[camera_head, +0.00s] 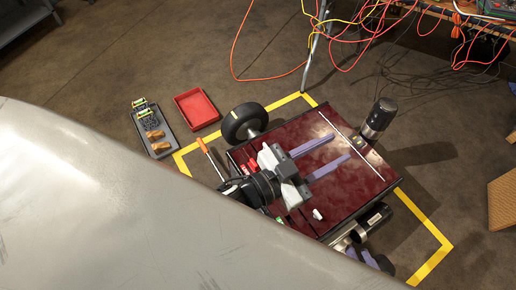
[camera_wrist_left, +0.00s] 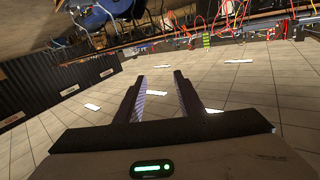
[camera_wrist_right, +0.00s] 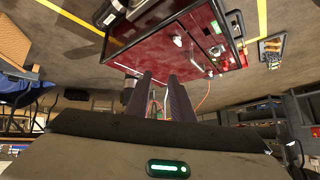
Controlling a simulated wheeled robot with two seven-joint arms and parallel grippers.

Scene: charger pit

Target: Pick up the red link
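Small red pieces (camera_head: 251,163) lie at the left side of the dark red box top (camera_head: 345,185) in the head view; I cannot tell which is the red link. Small red shapes (camera_wrist_right: 226,63) also show near the box's far edge in the right wrist view.
A black wheel (camera_head: 244,122) stands at the box's left corner. A black cylinder (camera_head: 380,116) stands at the right corner. Yellow tape (camera_head: 428,222) surrounds the box.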

